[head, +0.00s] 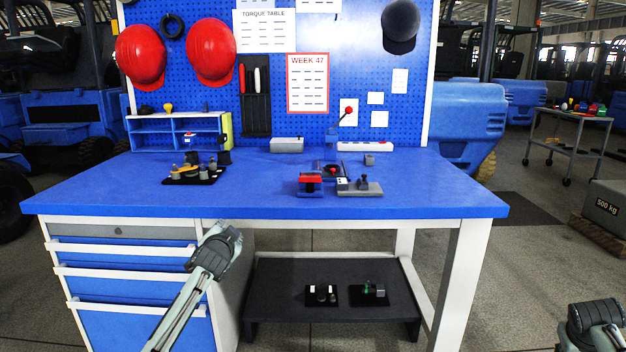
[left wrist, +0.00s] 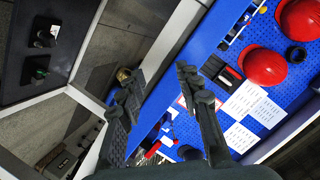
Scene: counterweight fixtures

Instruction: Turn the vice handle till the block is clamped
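A small blue fixture with a red top (head: 310,182), which looks like the vice, sits near the front middle of the blue bench (head: 260,196). A grey fixture (head: 362,188) stands just right of it. I cannot make out the vice handle or how the block sits at this size. My left gripper (head: 224,238) is in front of the bench, left of the vice and apart from it. In the left wrist view its two fingers (left wrist: 158,92) are spread with nothing between them. My right gripper (head: 597,318) is at the lower right, far from the bench; its fingers are not clear.
A black tray of small parts (head: 208,179) lies left on the bench. A lever with a red knob (head: 342,118) rises behind the vice. A grey box (head: 286,145) and a white strip (head: 365,147) stand at the back. The bench's front left and right are clear.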

